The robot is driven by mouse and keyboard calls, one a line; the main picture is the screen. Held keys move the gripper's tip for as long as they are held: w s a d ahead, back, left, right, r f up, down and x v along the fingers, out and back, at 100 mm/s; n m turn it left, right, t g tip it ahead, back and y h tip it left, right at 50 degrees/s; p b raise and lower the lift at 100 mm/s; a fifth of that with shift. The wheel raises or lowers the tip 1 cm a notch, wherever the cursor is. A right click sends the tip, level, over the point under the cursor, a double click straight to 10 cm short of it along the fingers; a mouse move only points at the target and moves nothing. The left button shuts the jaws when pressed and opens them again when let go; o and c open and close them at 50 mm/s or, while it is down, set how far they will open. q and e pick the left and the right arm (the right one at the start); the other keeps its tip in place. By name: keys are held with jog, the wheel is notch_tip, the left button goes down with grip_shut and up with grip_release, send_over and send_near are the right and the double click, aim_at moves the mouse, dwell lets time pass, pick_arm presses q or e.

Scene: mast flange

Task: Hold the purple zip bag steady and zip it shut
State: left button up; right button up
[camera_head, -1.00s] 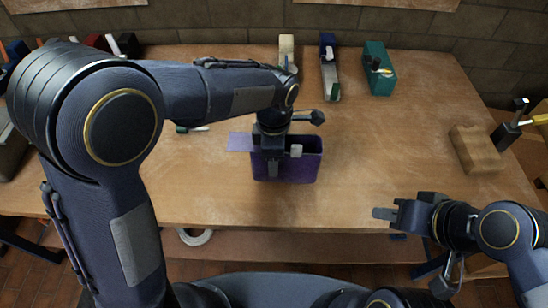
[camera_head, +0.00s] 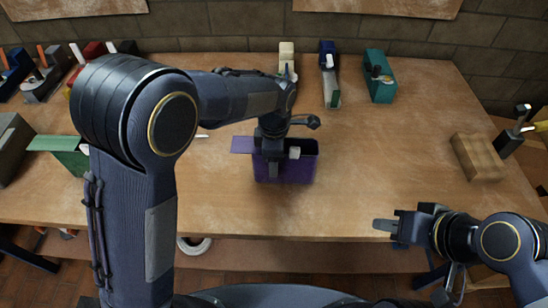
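The purple zip bag (camera_head: 300,170) stands on the middle of the wooden table with its dark mouth facing up. A flat purple piece (camera_head: 242,145) sticks out at its upper left. A small pale block (camera_head: 294,153) shows at the mouth, right of my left gripper. My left gripper (camera_head: 272,168) points down at the bag's left part, in front of its wall. Whether its fingers pinch the bag cannot be told. My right gripper (camera_head: 384,225) is apart from the bag, at the front table edge, pointing left with nothing seen in it. Its fingers overlap in this view.
A green box (camera_head: 62,150) and a grey block (camera_head: 10,140) stand at the left. A cream, a blue (camera_head: 328,60) and a teal holder (camera_head: 380,80) line the back. A wooden block (camera_head: 477,157) lies at the right. The table (camera_head: 370,150) is clear right of the bag.

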jog(key=shift+f, duration=0.1)
dwell(0.7)
jog(key=shift+c, duration=0.5)
jog(key=shift+c, duration=0.4)
jog(key=m+g+y, duration=0.5)
jog(key=m+y, duration=0.5)
jog(key=m, duration=0.7)
send_near(294, 153)
jog(key=x, duration=0.8)
jog(key=shift+w, duration=0.35)
jog(key=shift+a, duration=0.15)
grip_shut()
